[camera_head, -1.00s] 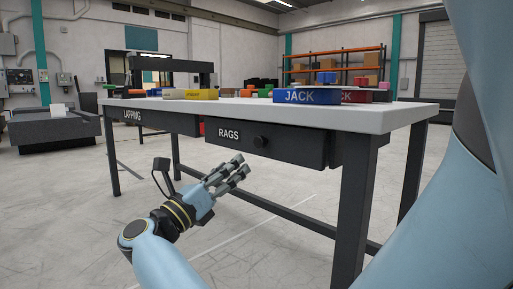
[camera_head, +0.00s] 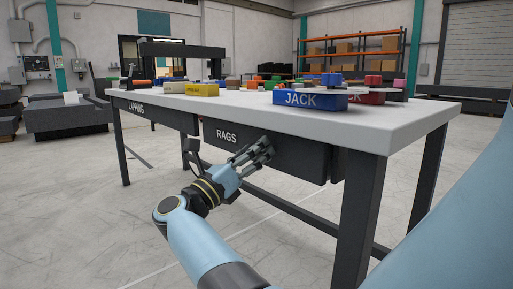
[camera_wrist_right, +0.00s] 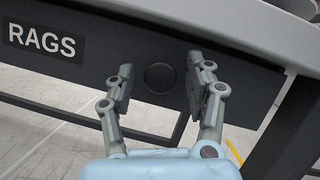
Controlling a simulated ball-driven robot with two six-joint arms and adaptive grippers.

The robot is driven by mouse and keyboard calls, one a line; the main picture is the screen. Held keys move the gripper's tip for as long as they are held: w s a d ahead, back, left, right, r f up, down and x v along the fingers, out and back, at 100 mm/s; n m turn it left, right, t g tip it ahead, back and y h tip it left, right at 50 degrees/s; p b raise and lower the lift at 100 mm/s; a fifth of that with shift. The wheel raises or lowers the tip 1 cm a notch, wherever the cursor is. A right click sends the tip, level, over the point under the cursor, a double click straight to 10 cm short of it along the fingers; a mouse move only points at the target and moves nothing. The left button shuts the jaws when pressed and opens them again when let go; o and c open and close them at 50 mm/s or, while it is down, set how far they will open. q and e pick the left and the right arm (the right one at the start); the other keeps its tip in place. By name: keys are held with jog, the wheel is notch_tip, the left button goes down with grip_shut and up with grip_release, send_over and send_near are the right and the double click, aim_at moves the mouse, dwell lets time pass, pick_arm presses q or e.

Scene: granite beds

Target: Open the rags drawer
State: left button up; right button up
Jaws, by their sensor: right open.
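The rags drawer (camera_head: 300,158) is a dark drawer under the table's front edge, with a white RAGS label. It looks shut. My right gripper (camera_head: 263,149) is in front of it, right of the label, and hides the knob in the head view. In the right wrist view the drawer front (camera_wrist_right: 105,58) fills the upper part, and its round dark knob (camera_wrist_right: 160,77) sits between the two fingers of my right gripper (camera_wrist_right: 160,68). The fingers are open, one on each side, with gaps to the knob. Contact with the drawer front cannot be told. My left gripper is not in view.
The pale tabletop (camera_head: 410,115) holds a blue JACK box (camera_head: 310,98), a yellow box (camera_head: 202,90) and other coloured items. The LAPPING drawer (camera_head: 155,112) is further left. A table leg (camera_head: 360,215) stands right of the drawer. The floor in front is clear.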

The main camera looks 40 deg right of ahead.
jog(key=shift+c, duration=0.4)
grip_shut()
